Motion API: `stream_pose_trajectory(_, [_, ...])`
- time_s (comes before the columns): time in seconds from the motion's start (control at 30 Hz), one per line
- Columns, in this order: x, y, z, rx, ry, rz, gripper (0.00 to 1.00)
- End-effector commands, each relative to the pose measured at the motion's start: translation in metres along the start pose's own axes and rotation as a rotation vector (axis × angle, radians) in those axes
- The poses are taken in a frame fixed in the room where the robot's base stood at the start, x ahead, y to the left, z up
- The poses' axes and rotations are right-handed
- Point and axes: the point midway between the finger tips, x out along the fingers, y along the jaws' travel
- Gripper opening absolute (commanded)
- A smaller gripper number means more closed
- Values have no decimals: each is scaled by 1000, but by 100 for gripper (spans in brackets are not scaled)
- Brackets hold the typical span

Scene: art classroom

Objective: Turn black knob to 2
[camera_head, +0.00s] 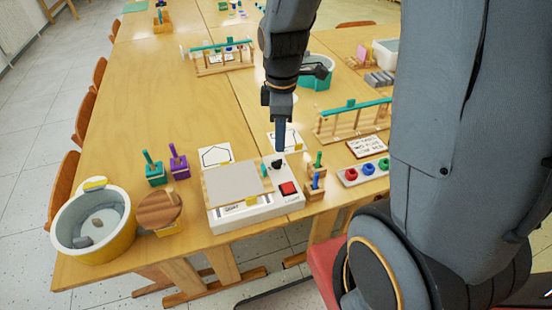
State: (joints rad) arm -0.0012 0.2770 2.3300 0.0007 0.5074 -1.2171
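The black knob (276,163) sits on the upper right part of a white control box (238,218) on the table. The knob's number markings are too small to read.
Small wooden blocks with a green peg (318,160) and a blue peg (315,182) stand right of the box. A tray with coloured rings (351,176) lies farther right. A round basin (117,243) and a wooden disc (157,210) stand left. Bare table (150,100) lies behind.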

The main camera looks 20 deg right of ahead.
Motion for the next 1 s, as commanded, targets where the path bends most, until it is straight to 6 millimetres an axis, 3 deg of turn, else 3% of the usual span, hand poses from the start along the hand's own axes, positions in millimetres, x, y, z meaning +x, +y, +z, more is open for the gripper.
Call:
stream_pose_trajectory(0.1, [14, 11, -4, -189, -4, -16, 27])
stream_pose_trajectory(0.3, [23, 18, -7, -343, -5, -27, 27])
stream_pose_trajectory(1.0, [96, 16, -6, -353, -5, -28, 27])
